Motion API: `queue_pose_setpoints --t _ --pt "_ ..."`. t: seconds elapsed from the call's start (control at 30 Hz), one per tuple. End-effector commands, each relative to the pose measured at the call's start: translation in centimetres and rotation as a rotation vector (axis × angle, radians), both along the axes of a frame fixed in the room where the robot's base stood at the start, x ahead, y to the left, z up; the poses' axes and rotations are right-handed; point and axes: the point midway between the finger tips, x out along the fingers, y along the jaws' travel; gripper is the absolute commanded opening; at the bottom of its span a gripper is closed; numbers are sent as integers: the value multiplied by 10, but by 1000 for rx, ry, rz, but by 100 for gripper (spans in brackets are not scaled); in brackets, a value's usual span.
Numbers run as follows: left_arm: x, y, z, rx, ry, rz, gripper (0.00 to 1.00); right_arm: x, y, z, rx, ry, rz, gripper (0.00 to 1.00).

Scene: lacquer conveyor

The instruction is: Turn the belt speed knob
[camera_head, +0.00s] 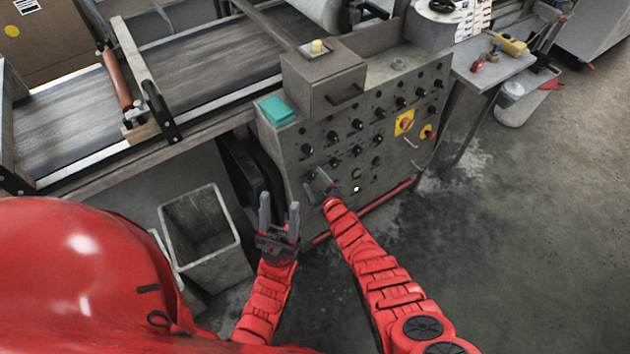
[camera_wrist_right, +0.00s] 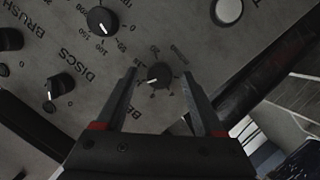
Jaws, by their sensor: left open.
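The knob panel (camera_head: 378,125) is the grey front of the control cabinet, with several black knobs. In the right wrist view a small black knob (camera_wrist_right: 160,74) with a white pointer sits between my right fingertips, with a gap on both sides. Its label starts with "B" and is partly covered by the finger. My right gripper (camera_wrist_right: 160,72) is open; in the head view it is at the lower left of the panel (camera_head: 322,180), where it hides the knob. My left gripper (camera_head: 279,203) is open and empty, in front of the cabinet's lower left corner.
Other knobs in the wrist view are a large dial (camera_wrist_right: 101,20) and one by "DISCS" (camera_wrist_right: 52,105). A grey bin (camera_head: 240,265) stands left of my left gripper. The conveyor belt (camera_head: 75,120) runs at the left.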

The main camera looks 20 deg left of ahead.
Motion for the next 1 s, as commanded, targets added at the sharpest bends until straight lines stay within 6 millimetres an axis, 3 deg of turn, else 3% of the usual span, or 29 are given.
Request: queue_pose_setpoints --t 0.17,0.33,0.63,1.0 --pt "0 0 2 0 0 0 50 -1 0 1 1 0 1 70" --pt "0 0 18 0 0 0 50 -10 -8 9 1 -1 0 70" --pt "0 0 55 0 0 0 50 -45 -40 22 -4 0 1 70" --pt "0 0 72 0 0 0 50 -91 -81 35 -4 0 2 70"
